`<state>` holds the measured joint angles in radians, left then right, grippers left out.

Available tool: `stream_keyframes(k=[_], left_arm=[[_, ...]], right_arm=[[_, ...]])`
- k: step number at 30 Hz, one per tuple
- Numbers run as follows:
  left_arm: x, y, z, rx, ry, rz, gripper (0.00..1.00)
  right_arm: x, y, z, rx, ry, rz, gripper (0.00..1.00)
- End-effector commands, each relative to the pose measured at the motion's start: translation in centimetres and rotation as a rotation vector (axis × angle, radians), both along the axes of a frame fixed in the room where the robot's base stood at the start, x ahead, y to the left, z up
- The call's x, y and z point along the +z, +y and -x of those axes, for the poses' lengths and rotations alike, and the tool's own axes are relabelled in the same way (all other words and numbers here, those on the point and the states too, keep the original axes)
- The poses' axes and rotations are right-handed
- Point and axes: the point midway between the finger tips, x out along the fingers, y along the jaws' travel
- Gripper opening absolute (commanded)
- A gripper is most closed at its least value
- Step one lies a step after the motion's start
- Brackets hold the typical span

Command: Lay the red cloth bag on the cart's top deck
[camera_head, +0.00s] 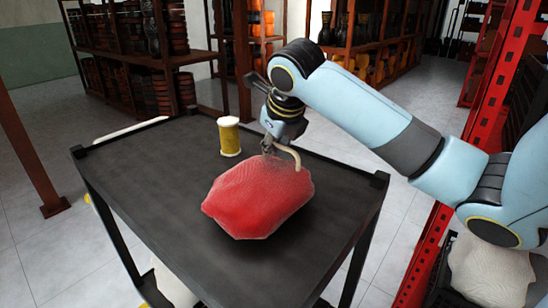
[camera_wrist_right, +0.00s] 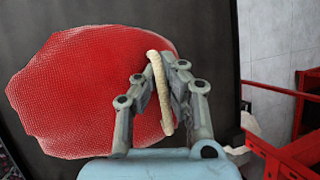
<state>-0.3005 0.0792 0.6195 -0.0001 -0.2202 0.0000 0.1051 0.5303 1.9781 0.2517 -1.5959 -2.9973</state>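The red cloth bag (camera_head: 258,198) is over the middle of the cart's top deck (camera_head: 140,170), with a dark shadow around its lower edge. I cannot tell whether its underside touches the deck. A cream rope handle (camera_head: 290,153) rises from its far side. My right gripper (camera_head: 268,146) is at that handle, above the bag's far edge. In the right wrist view the fingers (camera_wrist_right: 168,78) close around the handle (camera_wrist_right: 161,92), and the red bag (camera_wrist_right: 90,90) spreads out to the left. My left gripper is not in view.
A yellow spool-like cylinder with a white top (camera_head: 229,137) stands on the deck behind the bag. The deck has raised corners. Shelves of drums (camera_head: 140,60) stand behind. A red rack (camera_head: 480,110) and a whitish sack (camera_head: 490,270) are at the right. The deck's left part is bare.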

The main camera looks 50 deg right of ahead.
Motion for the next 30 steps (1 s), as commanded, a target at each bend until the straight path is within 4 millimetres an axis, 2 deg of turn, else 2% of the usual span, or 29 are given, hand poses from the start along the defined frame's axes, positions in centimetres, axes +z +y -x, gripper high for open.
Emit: stream_keyframes(k=[3, 6, 12, 18, 19, 26, 30], left_arm=[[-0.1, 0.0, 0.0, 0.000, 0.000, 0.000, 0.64], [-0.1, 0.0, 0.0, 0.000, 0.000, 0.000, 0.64], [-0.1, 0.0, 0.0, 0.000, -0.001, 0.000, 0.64], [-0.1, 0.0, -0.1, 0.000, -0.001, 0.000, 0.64], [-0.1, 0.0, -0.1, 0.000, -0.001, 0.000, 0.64], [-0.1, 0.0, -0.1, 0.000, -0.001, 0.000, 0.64], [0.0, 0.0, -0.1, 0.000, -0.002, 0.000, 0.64]], right_arm=[[-2.1, 0.1, 0.1, -0.001, 0.003, -0.004, 0.00], [-2.7, 0.0, 0.0, 0.000, 0.000, -0.001, 0.00], [-2.8, 0.0, 0.1, 0.000, 0.000, -0.001, 0.01], [-2.8, 0.0, 0.0, 0.000, 0.000, -0.001, 0.27], [-2.8, 0.0, 0.0, 0.000, 0.000, -0.001, 0.29], [-2.7, 0.0, 0.1, 0.000, -0.001, -0.001, 0.29], [-1.8, 0.2, 0.5, 0.001, -0.001, -0.001, 0.29]])
